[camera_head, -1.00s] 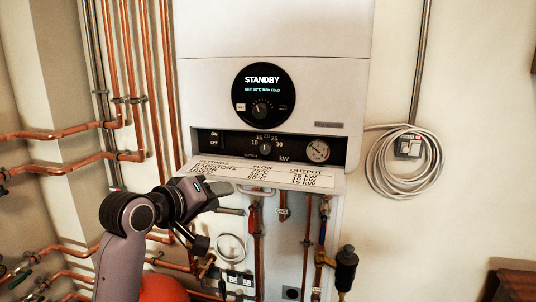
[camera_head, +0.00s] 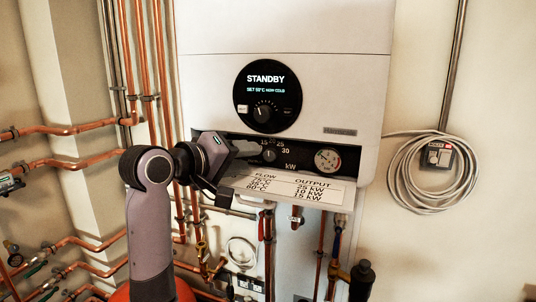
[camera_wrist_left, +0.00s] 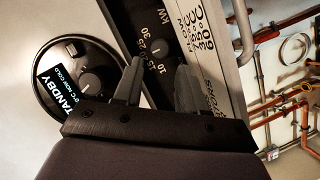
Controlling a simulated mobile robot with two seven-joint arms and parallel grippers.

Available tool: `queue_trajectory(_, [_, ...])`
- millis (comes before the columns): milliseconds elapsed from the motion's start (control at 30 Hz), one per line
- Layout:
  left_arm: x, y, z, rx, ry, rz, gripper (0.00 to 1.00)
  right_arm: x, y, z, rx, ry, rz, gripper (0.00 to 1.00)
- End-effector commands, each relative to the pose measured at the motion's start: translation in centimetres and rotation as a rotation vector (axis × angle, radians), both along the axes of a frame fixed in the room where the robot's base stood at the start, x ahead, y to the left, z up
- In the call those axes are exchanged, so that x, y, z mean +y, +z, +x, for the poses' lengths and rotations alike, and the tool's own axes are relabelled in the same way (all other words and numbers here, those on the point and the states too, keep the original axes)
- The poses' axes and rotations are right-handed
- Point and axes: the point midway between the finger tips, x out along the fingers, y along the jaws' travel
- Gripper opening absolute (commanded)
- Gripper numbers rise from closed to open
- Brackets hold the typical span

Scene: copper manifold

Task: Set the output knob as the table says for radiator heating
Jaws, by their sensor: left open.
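The output knob (camera_head: 269,155) sits in the dark control strip, with a scale up to 30 kW; its pointer is too small to read. My left gripper (camera_head: 252,149) is just left of the knob and covers the strip's left part. In the left wrist view the open fingers (camera_wrist_left: 160,70) reach toward the kW scale (camera_wrist_left: 156,45), with no clear grip on the knob. The settings table (camera_head: 290,188) is on the flap below; its output column reads 25, 10 and 15 kW from the top. My right gripper is out of view.
The round display (camera_head: 266,98) above reads STANDBY and has its own knob (camera_head: 264,111). A pressure gauge (camera_head: 327,160) is right of the output knob. Copper pipes (camera_head: 140,70) run at the left, and a coiled cable (camera_head: 405,190) hangs at the right.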

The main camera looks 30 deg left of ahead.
Motion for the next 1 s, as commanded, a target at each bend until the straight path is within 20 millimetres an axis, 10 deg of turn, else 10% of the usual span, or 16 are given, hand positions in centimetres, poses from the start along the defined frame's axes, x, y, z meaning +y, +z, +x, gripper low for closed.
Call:
queue_trajectory(400, [-0.6,-1.1,5.3,0.002,-0.001,-0.001,0.41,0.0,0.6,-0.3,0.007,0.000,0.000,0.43])
queue_trajectory(800, [-0.7,-1.4,6.0,0.000,-0.001,0.002,0.41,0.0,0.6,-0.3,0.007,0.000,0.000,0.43])
queue_trajectory(933, [-0.7,-1.4,6.0,0.000,-0.001,0.002,0.00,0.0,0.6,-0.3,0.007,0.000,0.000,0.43])
queue_trajectory(1000, [-0.6,-1.4,6.0,0.000,-0.001,0.002,0.00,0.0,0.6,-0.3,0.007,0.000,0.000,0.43])
